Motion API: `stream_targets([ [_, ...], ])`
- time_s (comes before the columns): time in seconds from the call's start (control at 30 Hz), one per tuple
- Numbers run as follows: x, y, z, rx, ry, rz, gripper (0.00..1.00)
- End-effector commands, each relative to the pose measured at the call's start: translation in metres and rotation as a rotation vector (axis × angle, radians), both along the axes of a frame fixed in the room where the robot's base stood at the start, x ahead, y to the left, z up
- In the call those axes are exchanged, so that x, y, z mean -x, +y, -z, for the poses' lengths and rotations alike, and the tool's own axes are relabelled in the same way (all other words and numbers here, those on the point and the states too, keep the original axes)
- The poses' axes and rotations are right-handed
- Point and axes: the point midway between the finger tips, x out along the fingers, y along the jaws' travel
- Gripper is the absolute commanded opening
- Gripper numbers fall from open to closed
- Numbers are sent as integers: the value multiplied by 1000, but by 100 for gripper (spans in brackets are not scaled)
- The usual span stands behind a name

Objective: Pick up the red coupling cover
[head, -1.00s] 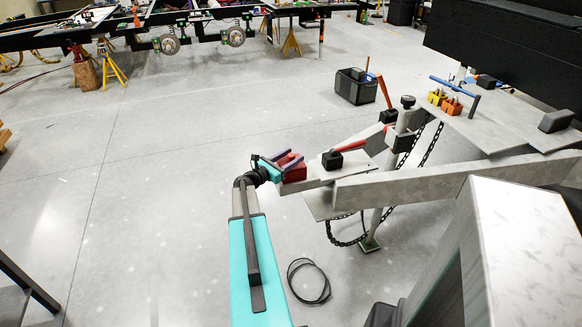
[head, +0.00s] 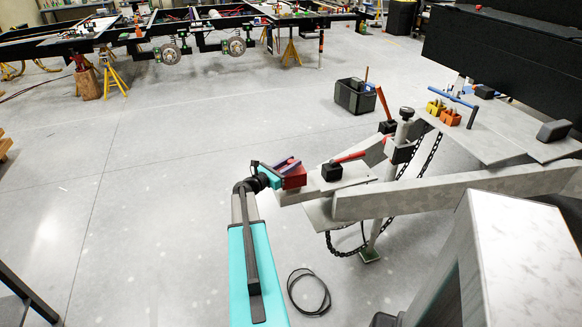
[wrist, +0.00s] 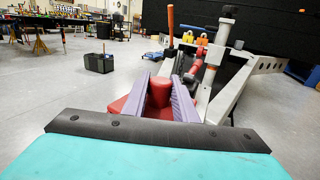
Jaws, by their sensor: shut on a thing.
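The red coupling cover (head: 294,179) is at the front end of the grey drawbar (head: 318,186). In the wrist view the cover (wrist: 158,94) shows a raised round middle with a wider red base around it. My gripper (head: 287,165) has its two purple fingers on either side of that raised part and is shut on it; the gripper also shows in the wrist view (wrist: 160,92). The cover's underside is hidden, so I cannot tell whether it touches the drawbar.
The jockey wheel post (head: 402,135) and a hanging chain (head: 431,152) are further right. A black crate (head: 355,96) and a coiled cable (head: 309,291) lie on the otherwise open floor.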

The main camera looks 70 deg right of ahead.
Motion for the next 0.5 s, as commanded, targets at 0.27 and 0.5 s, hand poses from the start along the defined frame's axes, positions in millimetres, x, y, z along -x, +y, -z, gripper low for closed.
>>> stream_targets([
  [0.27,0,0,-48,1,0,-1,2],
  [0.5,0,0,-71,1,0,-1,2],
])
